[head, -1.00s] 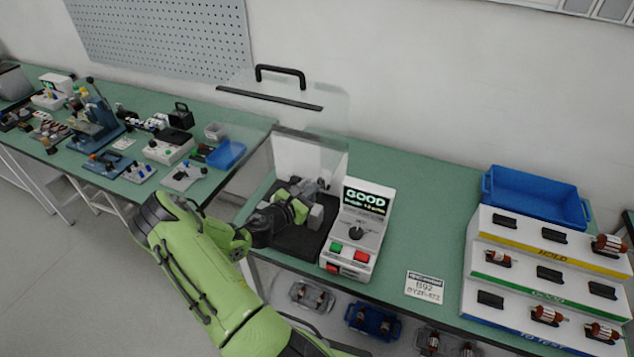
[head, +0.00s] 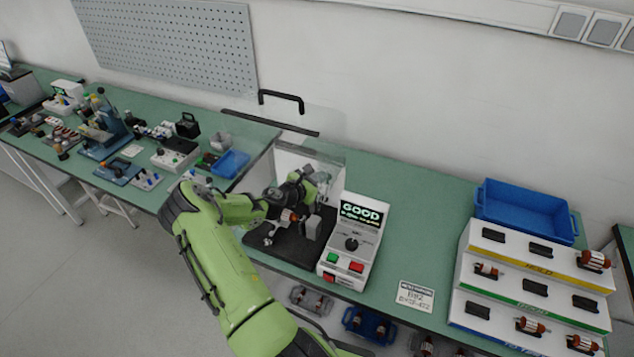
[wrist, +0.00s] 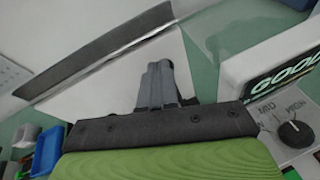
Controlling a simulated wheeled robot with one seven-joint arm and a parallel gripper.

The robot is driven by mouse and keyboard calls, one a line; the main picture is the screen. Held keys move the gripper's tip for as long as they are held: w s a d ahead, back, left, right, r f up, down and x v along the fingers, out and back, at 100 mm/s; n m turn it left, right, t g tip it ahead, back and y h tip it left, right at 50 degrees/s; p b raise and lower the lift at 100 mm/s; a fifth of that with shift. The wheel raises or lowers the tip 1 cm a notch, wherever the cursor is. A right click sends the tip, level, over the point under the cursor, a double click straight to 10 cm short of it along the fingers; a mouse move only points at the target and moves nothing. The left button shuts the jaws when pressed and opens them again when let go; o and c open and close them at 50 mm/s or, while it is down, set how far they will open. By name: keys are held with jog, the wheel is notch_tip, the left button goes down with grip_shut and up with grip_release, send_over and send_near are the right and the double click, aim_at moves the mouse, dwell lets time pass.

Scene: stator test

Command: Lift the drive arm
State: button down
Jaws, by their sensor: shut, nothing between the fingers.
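The tester (head: 352,240) has a "GOOD" screen, a knob and green and red buttons. On the dark mat (head: 285,252) to its left stand a grey block (head: 313,229) and a copper-coloured rotor (head: 289,215). A small metal part (head: 268,239) is at the mat's front left. I cannot tell which part is the drive arm; my arm hides some of the fixture. My gripper is above the back of the mat in the head view. In the wrist view my gripper (wrist: 158,82) is shut and empty, its fingers in front of a white panel.
A clear raised cover with a black handle (head: 281,97) hangs above the fixture. A stepped rack (head: 540,258) with rotors and a blue bin (head: 525,210) stand at the right. The green bench between tester and rack is mostly clear, with a label card (head: 415,296).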

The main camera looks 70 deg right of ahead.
jog(key=shift+s+d, duration=0.1)
jog(key=shift+d, duration=0.15)
jog(key=shift+r, duration=0.2)
dwell(0.3)
jog(key=w+a+r+p, duration=0.2)
jog(key=a+r+p, duration=0.2)
jog(key=r, duration=0.3)
jog(key=shift+w+a+r, duration=0.35)
jog(key=shift+w+a, duration=0.05)
jog(key=shift+a, duration=0.2)
